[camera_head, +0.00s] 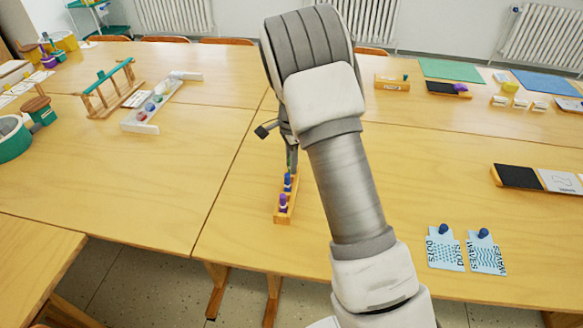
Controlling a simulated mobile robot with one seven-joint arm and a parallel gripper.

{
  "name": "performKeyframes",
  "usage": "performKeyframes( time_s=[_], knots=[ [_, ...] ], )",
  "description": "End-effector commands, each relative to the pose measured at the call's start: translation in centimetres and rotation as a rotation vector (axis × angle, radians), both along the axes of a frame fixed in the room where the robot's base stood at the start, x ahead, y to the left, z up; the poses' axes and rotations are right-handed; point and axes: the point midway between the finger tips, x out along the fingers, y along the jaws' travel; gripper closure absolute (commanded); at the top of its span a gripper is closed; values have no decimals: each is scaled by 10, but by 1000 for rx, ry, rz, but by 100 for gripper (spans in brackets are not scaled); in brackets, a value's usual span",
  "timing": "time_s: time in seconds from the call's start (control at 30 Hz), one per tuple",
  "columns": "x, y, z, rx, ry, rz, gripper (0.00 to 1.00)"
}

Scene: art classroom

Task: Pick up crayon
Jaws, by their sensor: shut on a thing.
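A narrow wooden block (283,218) stands on the near table. A purple crayon-like piece (283,202) and a blue one (287,183) stand upright in it. My gripper (291,160) is over the far end of the block, pointing down and partly hidden behind my arm. It is shut on a small, thin piece, seemingly a crayon, at the far end of the row. A sliver of green shows at the fingers. Whether this piece is still seated in the block cannot be told.
Blue DOTS and WAVES cards (445,255) with round knobs lie at the right. A black-and-white panel strip (518,177) lies beyond them. A white rack with coloured balls (142,126) and a wooden frame (105,90) stand at the left. The table left of the block is clear.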

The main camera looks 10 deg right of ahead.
Motion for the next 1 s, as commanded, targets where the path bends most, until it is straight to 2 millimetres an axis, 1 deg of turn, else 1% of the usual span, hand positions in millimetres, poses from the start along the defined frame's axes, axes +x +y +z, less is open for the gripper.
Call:
performKeyframes(
  time_s=[0.27,0.37,0.47,0.57,0.67,0.7,1.0],
  knots=[
    [0,0,1,0,0,0,100],
    [0,0,4,0,-1,0,100],
    [1,0,13,0,-2,0,100],
    [1,0,26,0,-3,0,100],
    [1,0,46,0,-4,1,100],
    [-3,-10,49,-1,-1,-4,100],
    [-31,-72,89,0,-2,-5,100]
  ],
)
